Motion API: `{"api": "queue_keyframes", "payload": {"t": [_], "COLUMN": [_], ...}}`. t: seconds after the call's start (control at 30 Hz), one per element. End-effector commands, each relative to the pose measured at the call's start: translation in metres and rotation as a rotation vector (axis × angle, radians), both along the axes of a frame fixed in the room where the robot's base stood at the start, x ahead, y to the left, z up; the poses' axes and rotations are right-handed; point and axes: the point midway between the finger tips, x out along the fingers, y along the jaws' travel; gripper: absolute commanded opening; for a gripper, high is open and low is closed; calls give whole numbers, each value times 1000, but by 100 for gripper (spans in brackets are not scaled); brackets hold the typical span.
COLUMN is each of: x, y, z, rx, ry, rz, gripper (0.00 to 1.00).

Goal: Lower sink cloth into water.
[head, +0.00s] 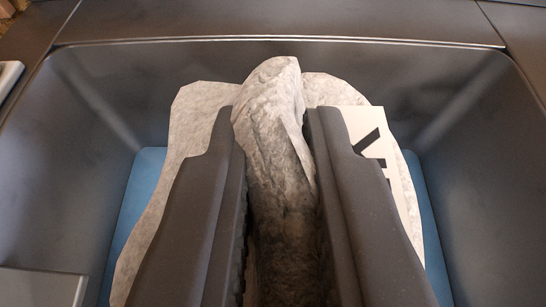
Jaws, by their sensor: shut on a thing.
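A grey-white crumpled cloth (275,125) is pinched between the two dark fingers of my gripper (274,150). The gripper is shut on its bunched middle, and the rest spreads out on both sides behind the fingers. A white patch with black lettering (372,140) shows at the cloth's right, beside the right finger. The cloth is over the inside of a dark sink (95,95). Blue water (137,195) shows at the sink bottom left and right of the cloth. I cannot tell whether the cloth's lower edges touch the water.
The sink's walls rise on the left, right and far sides, with a far rim (280,41) beyond the cloth. A grey flat piece (40,287) sits at the lower left. A light-edged object (9,77) lies on the left counter.

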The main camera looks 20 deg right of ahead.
Motion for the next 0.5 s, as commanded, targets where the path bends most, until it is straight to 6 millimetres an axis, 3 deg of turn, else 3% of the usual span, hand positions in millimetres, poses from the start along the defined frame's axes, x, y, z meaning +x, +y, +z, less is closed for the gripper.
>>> {"api": "queue_keyframes", "payload": {"t": [0.03, 0.5], "x": [0, 0], "y": [0, 0], "z": [-11, -71], "rx": [1, 1], "ry": [1, 2], "rz": [0, -1], "gripper": [0, 0]}}
